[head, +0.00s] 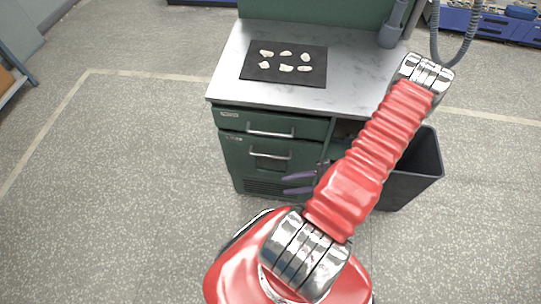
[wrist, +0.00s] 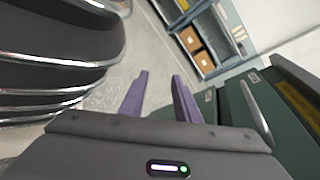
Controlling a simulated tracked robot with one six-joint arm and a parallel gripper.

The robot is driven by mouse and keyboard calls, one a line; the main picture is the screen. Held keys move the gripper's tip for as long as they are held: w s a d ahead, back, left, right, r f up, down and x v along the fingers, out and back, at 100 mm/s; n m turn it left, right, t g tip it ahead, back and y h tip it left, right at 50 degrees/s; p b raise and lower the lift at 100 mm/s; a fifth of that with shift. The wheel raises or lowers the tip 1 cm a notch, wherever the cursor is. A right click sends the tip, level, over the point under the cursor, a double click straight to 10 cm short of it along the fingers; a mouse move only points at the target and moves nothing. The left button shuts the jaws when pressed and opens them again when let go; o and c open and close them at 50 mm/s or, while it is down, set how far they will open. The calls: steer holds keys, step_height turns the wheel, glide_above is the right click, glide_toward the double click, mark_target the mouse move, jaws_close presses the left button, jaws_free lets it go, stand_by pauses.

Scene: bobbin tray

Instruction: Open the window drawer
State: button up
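A green cabinet (head: 231,160) stands under a marble-patterned worktop. Its upper drawer (head: 307,129) has a bar handle (head: 270,133). Below it, a lower front (head: 236,150) has a second bar handle (head: 270,156) and a small recessed panel (head: 270,164), perhaps the window. Both look closed. My gripper (head: 285,185) has purple fingers and is in front of the cabinet's lower right part, below the handles. In the wrist view my gripper (wrist: 160,75) is open, with nothing between its fingers. A bar handle (wrist: 257,112) on a green front shows to its right; I cannot tell which one.
A black mat (head: 255,72) with several pale pieces lies on the worktop (head: 232,77). A dark open bin (head: 427,160) stands right of the cabinet. A shelf with boxes (wrist: 203,61) is far off in the wrist view. The floor left of the cabinet is clear.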

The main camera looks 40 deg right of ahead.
steer(key=w+d+f+m+t+h, duration=0.1)
steer(key=d+f+t+h, duration=0.2)
steer(key=f+t, duration=0.2)
steer(key=n+t+h, duration=0.2)
steer(key=h, duration=0.1)
glide_toward(270, 157)
steer(key=v, duration=0.3)
steer(key=shift+s+d+f, duration=0.1)
steer(key=shift+d+f, duration=0.05)
steer(key=shift+d, duration=0.15)
steer(key=shift+x, duration=6.95)
steer(key=shift+f, duration=0.15)
steer(key=shift+c, duration=0.5)
jaws_close()
steer(key=shift+s, duration=0.1)
